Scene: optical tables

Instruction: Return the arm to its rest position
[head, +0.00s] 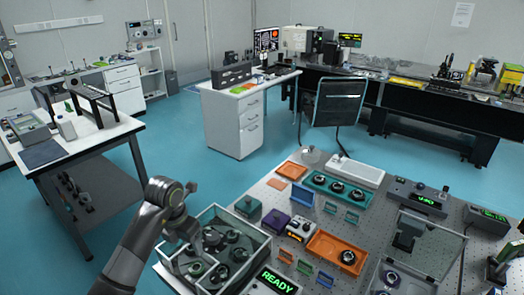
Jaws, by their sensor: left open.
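My left arm (137,243) comes up from the bottom left edge and bends over at a rounded grey joint. My left gripper (184,229) is open and hangs below that joint, at the back left edge of a clear-walled box (229,208). It looks empty; its fingertips are small and partly lost against the box, so I cannot tell whether they touch it.
The box holds several dark round parts. A green READY display (278,284), an orange tray (337,252) and a clear-lidded case (428,240) stand on the perforated optical table (268,196). Open blue floor (165,140) lies behind my left arm.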

